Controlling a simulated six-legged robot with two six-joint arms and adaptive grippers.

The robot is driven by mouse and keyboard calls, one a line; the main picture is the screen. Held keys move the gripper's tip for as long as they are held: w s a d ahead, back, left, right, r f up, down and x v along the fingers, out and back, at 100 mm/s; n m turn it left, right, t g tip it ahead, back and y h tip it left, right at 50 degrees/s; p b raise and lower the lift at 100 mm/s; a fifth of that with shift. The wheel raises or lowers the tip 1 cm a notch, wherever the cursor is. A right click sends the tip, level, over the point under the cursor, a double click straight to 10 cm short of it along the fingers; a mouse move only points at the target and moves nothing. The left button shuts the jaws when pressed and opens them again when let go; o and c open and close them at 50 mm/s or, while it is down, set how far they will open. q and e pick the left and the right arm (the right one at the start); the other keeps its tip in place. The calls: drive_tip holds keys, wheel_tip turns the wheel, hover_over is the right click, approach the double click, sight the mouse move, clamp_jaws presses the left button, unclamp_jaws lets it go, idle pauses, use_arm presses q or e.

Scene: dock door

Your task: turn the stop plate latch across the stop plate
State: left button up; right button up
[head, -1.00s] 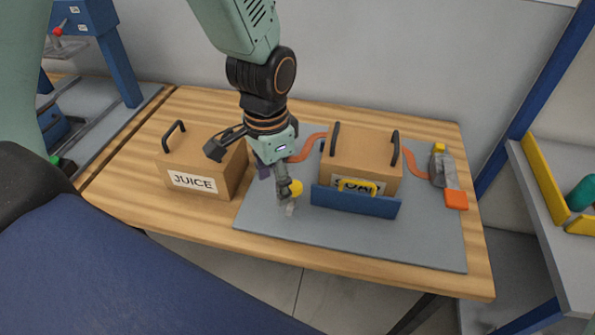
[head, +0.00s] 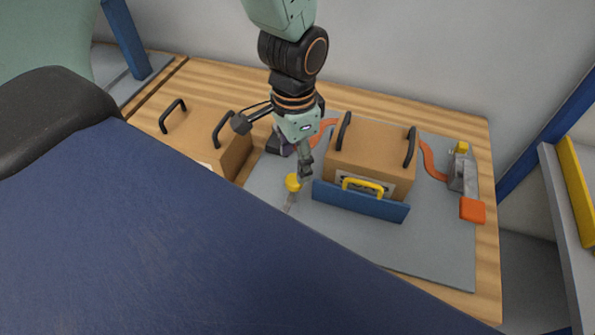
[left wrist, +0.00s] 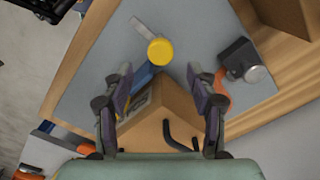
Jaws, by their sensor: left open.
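The stop plate latch shows a yellow round knob (head: 292,183) and a thin pale bar (head: 290,203) pointing toward the mat's front edge. It stands just off the left end of the blue stop plate (head: 335,198) and its bar does not lie across it. In the left wrist view the knob (left wrist: 160,51) is just beyond the fingertips, and the bar (left wrist: 142,27) points away up-left. My left gripper (head: 272,148) is open and empty, with one finger close behind the knob; contact is not clear. My right gripper is not in view.
A cardboard box (head: 370,150) with black handles stands behind the stop plate, which has a yellow handle (head: 362,187). Another box (head: 195,130) is at left. A clamp with an orange end (head: 472,209) is at right. The grey mat's front (head: 370,245) is clear.

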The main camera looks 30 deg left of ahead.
sight(294, 180)
use_arm(q)
wheel_tip(294, 180, down, 5)
drive_tip(key=shift+a+b, duration=0.1)
drive_tip(key=shift+b, duration=0.3)
drive_tip(key=shift+w+f, duration=0.1)
drive_tip(key=shift+f, duration=0.2)
drive_tip(key=shift+s+a+r, duration=0.1)
drive_tip(key=shift+s, duration=0.2)
drive_tip(key=shift+c, duration=0.3)
drive_tip(key=shift+w+d, duration=0.2)
drive_tip(key=shift+w, duration=0.1)
drive_tip(key=c, duration=0.5)
drive_tip(key=shift+s, duration=0.15)
drive_tip(key=c, duration=0.6)
